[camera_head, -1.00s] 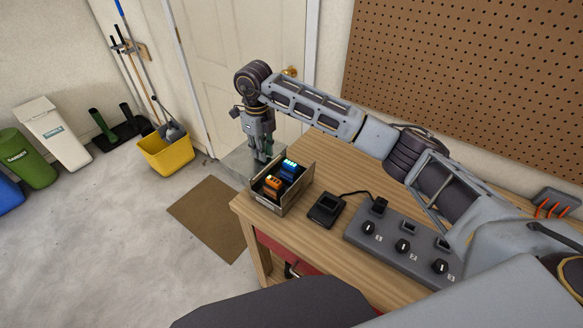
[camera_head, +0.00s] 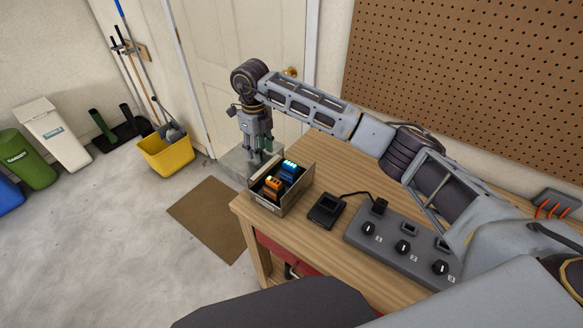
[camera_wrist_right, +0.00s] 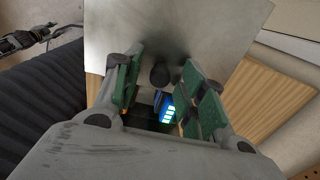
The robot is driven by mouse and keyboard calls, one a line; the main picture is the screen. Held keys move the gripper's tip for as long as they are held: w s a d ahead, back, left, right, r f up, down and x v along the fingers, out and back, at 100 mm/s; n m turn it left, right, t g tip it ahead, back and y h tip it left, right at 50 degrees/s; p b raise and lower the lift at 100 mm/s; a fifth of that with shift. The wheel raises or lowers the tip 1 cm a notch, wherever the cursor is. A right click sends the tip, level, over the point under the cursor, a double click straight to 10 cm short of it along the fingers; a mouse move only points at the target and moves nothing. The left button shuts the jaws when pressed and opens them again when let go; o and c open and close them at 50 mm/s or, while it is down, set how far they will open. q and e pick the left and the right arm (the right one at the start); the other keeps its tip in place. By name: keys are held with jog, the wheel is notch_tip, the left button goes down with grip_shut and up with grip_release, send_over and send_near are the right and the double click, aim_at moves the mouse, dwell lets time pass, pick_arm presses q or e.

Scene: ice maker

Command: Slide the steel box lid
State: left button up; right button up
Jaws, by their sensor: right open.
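The steel box (camera_head: 284,197) stands at the left end of the wooden table, open at the top toward me. An orange block (camera_head: 272,187) and a blue block with lit bars (camera_head: 289,170) sit inside. The grey steel lid (camera_head: 233,163) is slid back past the box's far side. My right gripper (camera_head: 261,156) points down over the lid, near the box's far edge. In the right wrist view, the lid (camera_wrist_right: 200,35) carries a dark knob (camera_wrist_right: 160,76) between the open green-padded fingers, apart from both.
A black charger (camera_head: 326,209) and a grey panel with knobs (camera_head: 405,246) lie right of the box on the table (camera_head: 335,172). A door (camera_head: 240,50) and pegboard wall (camera_head: 470,90) stand behind. A yellow bucket (camera_head: 167,155) is on the floor.

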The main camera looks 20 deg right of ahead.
jog(key=shift+r, duration=0.65)
jog(key=shift+r+p, duration=1.25)
jog(key=shift+r, duration=0.75)
jog(key=shift+r+p, duration=0.3)
jog(key=shift+r, duration=0.4)
